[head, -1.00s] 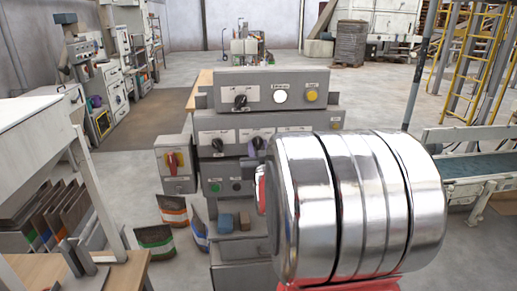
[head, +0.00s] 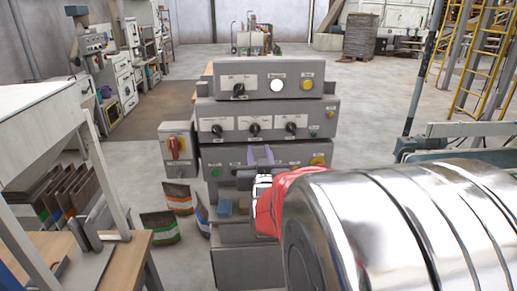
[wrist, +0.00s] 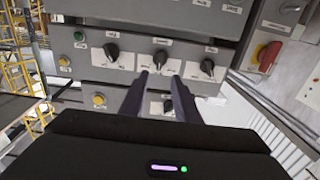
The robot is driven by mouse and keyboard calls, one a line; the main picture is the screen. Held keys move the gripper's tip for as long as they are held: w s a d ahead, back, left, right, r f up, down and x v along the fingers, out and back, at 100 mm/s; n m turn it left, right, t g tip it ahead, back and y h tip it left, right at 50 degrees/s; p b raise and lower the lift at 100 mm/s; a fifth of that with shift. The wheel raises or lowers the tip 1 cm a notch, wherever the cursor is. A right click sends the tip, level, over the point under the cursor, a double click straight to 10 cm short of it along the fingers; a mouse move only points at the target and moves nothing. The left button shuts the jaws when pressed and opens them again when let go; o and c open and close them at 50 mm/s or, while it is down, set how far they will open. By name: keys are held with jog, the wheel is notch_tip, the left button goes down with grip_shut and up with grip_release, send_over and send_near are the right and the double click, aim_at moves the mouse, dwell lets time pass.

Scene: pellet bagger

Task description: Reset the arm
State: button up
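My gripper (head: 260,154) stands in front of the lower control panel of the grey machine (head: 240,262) in the head view. Its two purple fingers point up and are a little apart. In the wrist view my gripper (wrist: 160,78) shows the fingers spread with a gap and nothing held between them. A black knob (wrist: 160,60) lies just past the tips, and another knob (wrist: 168,106) shows between the fingers. I cannot tell whether either touches. In the head view, my silver and red arm hides the lower right of the machine.
A grey box with a red switch (head: 175,147) is left of the panels. Filled bags (head: 160,228) stand on the floor there. A table (head: 40,120) is at the left edge. A conveyor (head: 470,130) and yellow ladders (head: 490,75) are at the right. Floor behind is open.

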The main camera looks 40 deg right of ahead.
jog(key=shift+s+a, duration=0.45)
jog(key=shift+s, duration=0.1)
jog(key=s+a+f+n+g+y, duration=0.1)
jog(key=s+a+f+g+y, duration=0.2)
jog(key=f, duration=0.4)
jog(key=s+a+f+g+y, duration=0.2)
jog(key=a+f+g+y, duration=0.1)
jog(key=a+f, duration=0.35)
jog(key=s+a+r+n+g+y, duration=0.1)
jog(key=s+a+r+n+y, duration=0.1)
jog(key=s+a, duration=0.5)
jog(key=s+a+r+n+g+y, duration=0.2)
jog(key=s+a+r+n, duration=0.2)
jog(key=a, duration=0.9)
jog(key=s, duration=0.3)
jog(key=shift+s, duration=0.25)
